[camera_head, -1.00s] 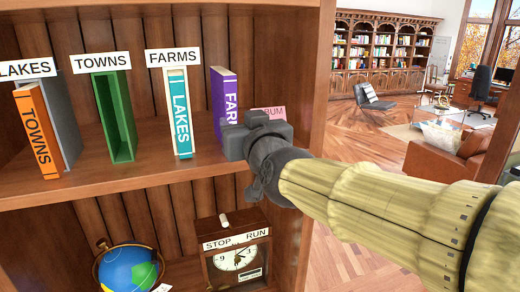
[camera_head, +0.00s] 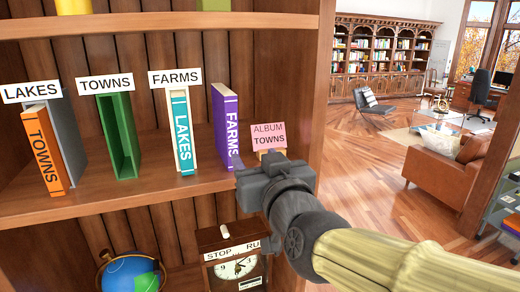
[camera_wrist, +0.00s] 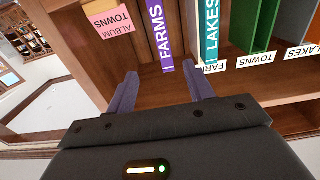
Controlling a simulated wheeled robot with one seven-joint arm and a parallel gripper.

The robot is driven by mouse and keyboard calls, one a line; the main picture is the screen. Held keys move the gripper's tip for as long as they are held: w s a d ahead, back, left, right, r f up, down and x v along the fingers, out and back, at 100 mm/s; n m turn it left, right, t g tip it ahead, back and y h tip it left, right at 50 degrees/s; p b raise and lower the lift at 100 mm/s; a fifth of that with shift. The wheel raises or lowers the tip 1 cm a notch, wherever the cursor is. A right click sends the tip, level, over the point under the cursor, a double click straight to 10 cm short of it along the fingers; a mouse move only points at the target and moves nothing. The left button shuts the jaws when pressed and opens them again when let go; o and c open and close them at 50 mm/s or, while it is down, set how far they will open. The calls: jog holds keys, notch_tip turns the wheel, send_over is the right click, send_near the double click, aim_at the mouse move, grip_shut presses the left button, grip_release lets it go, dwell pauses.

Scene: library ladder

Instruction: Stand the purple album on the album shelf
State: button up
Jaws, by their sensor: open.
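The purple album (camera_head: 226,128), marked FARMS, stands upright on the upper shelf, right of the teal LAKES album (camera_head: 181,132). It also shows in the wrist view (camera_wrist: 158,30). A pink card (camera_head: 268,136) reading ALBUM TOWNS stands to its right. My gripper (camera_head: 262,172) is at the shelf's front edge, low and right of the purple album in the head view. In the wrist view my gripper (camera_wrist: 161,78) has its two fingers spread, with the purple album's spine beyond the gap between them. Nothing is held. The fingertips are hidden in the head view.
An orange TOWNS album (camera_head: 45,150) leans by a grey holder at left. A green holder (camera_head: 118,140) under the TOWNS label looks empty. A globe (camera_head: 130,274) and a STOP/RUN clock (camera_head: 232,262) stand below. Open room lies right of the bookcase.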

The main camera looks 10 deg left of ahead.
jog(key=p+v, duration=0.1)
jog(key=p, duration=0.2)
jog(key=shift+s+d, duration=0.1)
jog(key=shift+s, duration=0.15)
jog(key=w+d+f+m+g+h+b, duration=0.1)
jog(key=w+d+f+g+h+b, duration=0.3)
jog(key=f, duration=1)
jog(key=s+d+f+m+g+h+b, duration=0.15)
jog(key=d+f+b, duration=0.45)
jog(key=f, duration=0.8)
jog(key=s+d+f+m+g+h+b, duration=0.2)
jog(key=s+d+f+g+b, duration=0.1)
jog(key=d+f, duration=0.4)
jog(key=s+d+f+m+g+h+b, duration=0.1)
jog(key=s+d+f+g+b, duration=0.2)
jog(key=d+f, duration=0.4)
notch_tip(320, 180, down, 6)
jog(key=shift+s+d+r+m+g+h, duration=0.3)
jog(key=shift+s+g, duration=0.35)
jog(key=shift+s, duration=0.35)
jog(key=shift+a, duration=0.1)
